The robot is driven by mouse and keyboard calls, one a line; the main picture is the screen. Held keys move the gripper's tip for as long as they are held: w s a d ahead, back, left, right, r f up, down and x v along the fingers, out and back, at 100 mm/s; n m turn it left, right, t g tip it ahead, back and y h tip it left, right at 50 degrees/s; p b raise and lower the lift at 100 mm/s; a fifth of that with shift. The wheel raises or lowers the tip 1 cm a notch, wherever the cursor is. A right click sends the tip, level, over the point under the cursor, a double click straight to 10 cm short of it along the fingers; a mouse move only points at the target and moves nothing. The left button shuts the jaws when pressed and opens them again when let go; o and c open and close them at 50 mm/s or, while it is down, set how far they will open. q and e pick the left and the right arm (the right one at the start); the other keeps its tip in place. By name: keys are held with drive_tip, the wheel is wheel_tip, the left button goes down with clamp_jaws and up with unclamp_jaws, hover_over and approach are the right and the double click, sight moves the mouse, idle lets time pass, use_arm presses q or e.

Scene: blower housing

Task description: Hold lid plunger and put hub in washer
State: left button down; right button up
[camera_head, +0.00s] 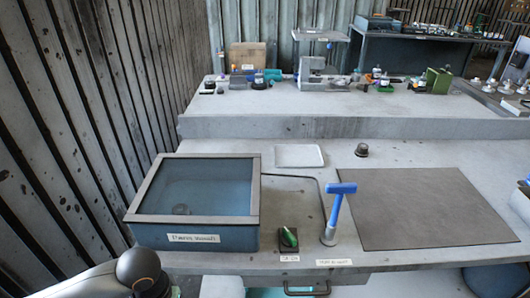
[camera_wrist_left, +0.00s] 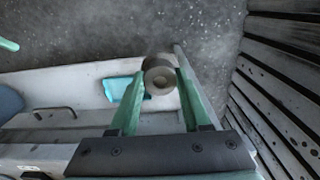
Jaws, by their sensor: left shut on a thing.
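The washer (camera_head: 197,238) is a blue-grey box at left in the head view, with a front label. Its framed glass lid is down, and a small dark round shape shows through it. A blue T-handle (camera_head: 340,190), probably the lid plunger, stands upright on a grey base right of the washer. My left gripper (camera_wrist_left: 160,78) shows in the left wrist view, its green fingers shut on a round grey metal part (camera_wrist_left: 158,76), apparently the hub, held over the floor. In the head view only part of my left arm shows, at bottom left. My right gripper is not in view.
A green switch (camera_head: 288,237) sits between washer and T-handle. A dark mat (camera_head: 422,208) covers the bench's right side. A small dark round part (camera_head: 361,149) and a white tray (camera_head: 298,155) lie behind. The raised back shelf (camera_head: 240,105) holds various items.

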use_arm(q)
drive_tip(key=shift+f, duration=0.1)
idle(0.5)
drive_tip(key=shift+w+d+r+b, duration=0.1)
drive_tip(key=shift+w+r+b, duration=0.15)
drive_tip(key=shift+w, duration=0.2)
drive_tip(key=w+d+r+b, duration=0.1)
drive_tip(key=w+r+b, duration=0.1)
drive_tip(key=r, duration=0.5)
drive_tip(key=w+d+r+m+b, duration=0.1)
drive_tip(key=w+r+b, duration=0.2)
drive_tip(key=r, duration=0.4)
drive_tip(key=w+d+r+b, duration=0.1)
drive_tip(key=r+b, duration=0.3)
drive_tip(key=r, duration=0.4)
drive_tip(key=shift+w, duration=0.85)
drive_tip(key=shift+d, duration=0.1)
